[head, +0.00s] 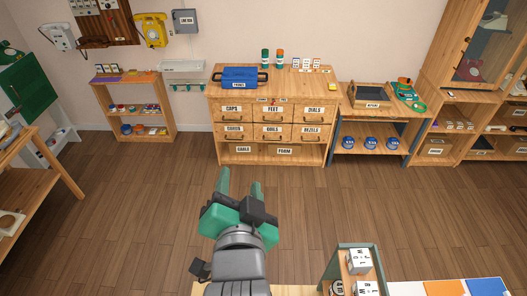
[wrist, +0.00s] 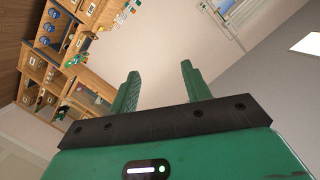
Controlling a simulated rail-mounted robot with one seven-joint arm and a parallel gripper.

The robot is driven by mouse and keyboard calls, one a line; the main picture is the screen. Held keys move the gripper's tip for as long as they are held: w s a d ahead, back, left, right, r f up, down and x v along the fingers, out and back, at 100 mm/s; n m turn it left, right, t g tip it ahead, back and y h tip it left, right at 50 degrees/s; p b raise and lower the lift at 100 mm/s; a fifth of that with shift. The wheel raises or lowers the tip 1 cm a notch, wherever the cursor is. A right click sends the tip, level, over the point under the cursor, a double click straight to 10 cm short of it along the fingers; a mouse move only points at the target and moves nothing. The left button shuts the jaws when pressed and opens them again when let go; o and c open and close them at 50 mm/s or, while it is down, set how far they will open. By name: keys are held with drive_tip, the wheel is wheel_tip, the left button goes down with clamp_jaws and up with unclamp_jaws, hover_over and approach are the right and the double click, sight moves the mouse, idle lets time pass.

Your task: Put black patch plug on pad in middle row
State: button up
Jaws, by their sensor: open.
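My gripper (head: 240,182) is open and empty in the head view, with its two green fingers pointing toward the back wall, above the open floor. It also shows in the wrist view (wrist: 160,85), where nothing is between the fingers. I cannot make out a black patch plug in either view. I cannot identify the pad or its middle row either; several small items on the shelves are too small to tell.
A wooden drawer cabinet (head: 268,141) with labelled drawers stands at the back, a blue case (head: 239,78) on top. A low shelf (head: 130,106) is left of it, a bench (head: 375,120) right. A grey-green rack (head: 352,263) stands close at front right. The middle floor is clear.

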drive_tip(key=s+d+r+n+t, duration=0.1)
drive_tip(key=s+r+n+t, duration=0.1)
drive_tip(key=r, duration=0.6)
drive_tip(key=s+d+r+n+t, duration=0.2)
drive_tip(key=s+r+t, duration=0.2)
drive_tip(key=r, duration=0.5)
drive_tip(key=s+d+r+n+t+h, duration=0.1)
drive_tip(key=s+r+n+t, duration=0.1)
drive_tip(key=s+r, duration=0.3)
wheel_tip(320, 180, up, 4)
drive_tip(key=shift+d+f+t, duration=0.1)
drive_tip(key=shift+d+t, duration=0.05)
drive_tip(key=shift+t, duration=0.25)
drive_tip(key=shift+s, duration=0.1)
